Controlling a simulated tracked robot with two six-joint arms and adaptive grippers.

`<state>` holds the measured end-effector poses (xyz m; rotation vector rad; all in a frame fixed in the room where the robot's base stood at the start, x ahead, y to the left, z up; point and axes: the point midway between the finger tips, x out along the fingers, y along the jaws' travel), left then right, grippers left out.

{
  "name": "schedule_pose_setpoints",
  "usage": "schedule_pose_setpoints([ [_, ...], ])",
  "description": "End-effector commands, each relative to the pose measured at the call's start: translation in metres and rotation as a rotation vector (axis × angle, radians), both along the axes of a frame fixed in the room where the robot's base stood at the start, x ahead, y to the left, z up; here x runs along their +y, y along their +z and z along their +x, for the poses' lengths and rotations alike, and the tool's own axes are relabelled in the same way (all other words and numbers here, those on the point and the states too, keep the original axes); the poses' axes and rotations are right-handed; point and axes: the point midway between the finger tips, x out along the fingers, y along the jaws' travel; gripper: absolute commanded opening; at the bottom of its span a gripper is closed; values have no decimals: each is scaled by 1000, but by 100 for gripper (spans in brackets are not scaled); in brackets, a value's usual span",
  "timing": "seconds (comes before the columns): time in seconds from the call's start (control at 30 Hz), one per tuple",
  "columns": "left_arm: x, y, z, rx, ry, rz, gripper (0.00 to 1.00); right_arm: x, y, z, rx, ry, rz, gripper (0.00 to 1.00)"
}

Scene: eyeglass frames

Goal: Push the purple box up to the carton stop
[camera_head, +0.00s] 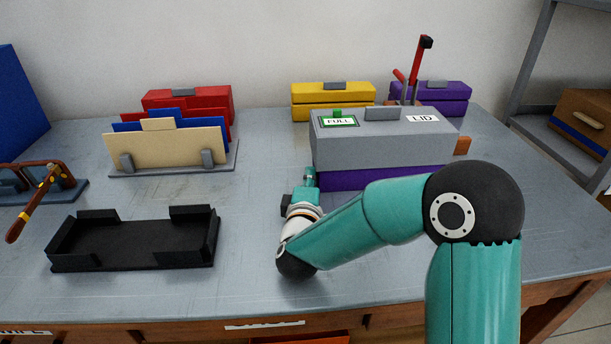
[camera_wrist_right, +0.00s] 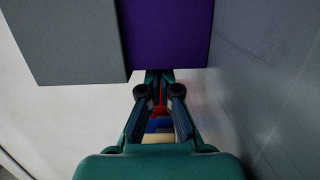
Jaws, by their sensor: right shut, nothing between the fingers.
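The purple box (camera_head: 350,180) stands on the table under a large grey lid (camera_head: 385,146) with a green "FULL" label and a "LID" label. In the right wrist view the purple side (camera_wrist_right: 168,32) and the grey lid (camera_wrist_right: 65,40) fill the top. My right gripper (camera_head: 309,177) is shut and empty, low beside the box's left end. In the wrist view its fingers (camera_wrist_right: 160,78) reach the lower edge of the purple side; I cannot tell whether they touch. An orange-brown block (camera_head: 462,145), perhaps the carton stop, shows at the box's right end, mostly hidden. My left gripper is out of view.
A black tray (camera_head: 130,245) lies front left. Red (camera_head: 188,100), yellow (camera_head: 333,100) and purple lidded (camera_head: 440,97) boxes line the back. Bare table lies left of the grey-lidded box.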

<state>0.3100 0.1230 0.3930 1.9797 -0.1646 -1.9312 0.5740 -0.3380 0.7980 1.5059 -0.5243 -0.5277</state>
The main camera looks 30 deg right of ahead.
Motion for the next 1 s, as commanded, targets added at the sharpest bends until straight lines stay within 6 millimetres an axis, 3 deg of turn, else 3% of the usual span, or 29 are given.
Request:
schedule_pose_setpoints([
  [0.6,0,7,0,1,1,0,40,11,0,6,1,5,-1,0],
  [0.77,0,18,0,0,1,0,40,11,31,6,-7,3,1,0],
  [1.0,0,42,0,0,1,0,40,11,91,6,-7,4,1,0],
])
